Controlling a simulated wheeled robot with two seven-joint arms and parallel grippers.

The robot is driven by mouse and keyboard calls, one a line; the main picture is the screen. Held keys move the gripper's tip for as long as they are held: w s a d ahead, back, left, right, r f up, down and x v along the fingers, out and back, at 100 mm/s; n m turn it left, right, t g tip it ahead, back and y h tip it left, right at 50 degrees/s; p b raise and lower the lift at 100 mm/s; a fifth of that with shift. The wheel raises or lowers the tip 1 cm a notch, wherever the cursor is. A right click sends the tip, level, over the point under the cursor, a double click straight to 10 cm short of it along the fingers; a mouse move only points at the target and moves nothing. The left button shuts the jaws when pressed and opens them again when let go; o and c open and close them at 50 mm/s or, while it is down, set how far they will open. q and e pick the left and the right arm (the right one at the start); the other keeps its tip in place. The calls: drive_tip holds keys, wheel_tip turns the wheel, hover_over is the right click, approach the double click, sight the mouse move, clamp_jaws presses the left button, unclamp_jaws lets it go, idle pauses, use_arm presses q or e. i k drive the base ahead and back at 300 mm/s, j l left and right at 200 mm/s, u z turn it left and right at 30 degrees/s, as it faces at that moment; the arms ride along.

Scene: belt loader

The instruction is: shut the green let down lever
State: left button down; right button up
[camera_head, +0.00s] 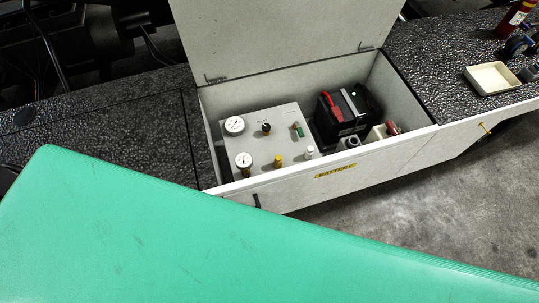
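A small green lever (299,131) stands on the grey panel (262,147) inside the open white compartment (420,133). It is at the panel's right side, near the battery. It looks tilted, but it is too small to tell its exact setting. The panel also carries two round white gauges (234,125), a black knob (266,128), a yellow knob (278,160), a white knob (309,152) and a brown knob (246,172). Neither of my grippers is in view.
The compartment's lid (285,35) stands open behind it. A black battery (345,112) with red parts sits right of the panel. A large green surface (150,235) covers the lower left foreground. A white tray (494,78) and red cylinder (515,18) are at upper right.

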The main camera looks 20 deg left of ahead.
sight(299, 130)
drive_tip(key=k+l, duration=0.1)
drive_tip(key=l, duration=0.65)
drive_tip(key=k+l, duration=0.1)
drive_tip(key=l, duration=0.6)
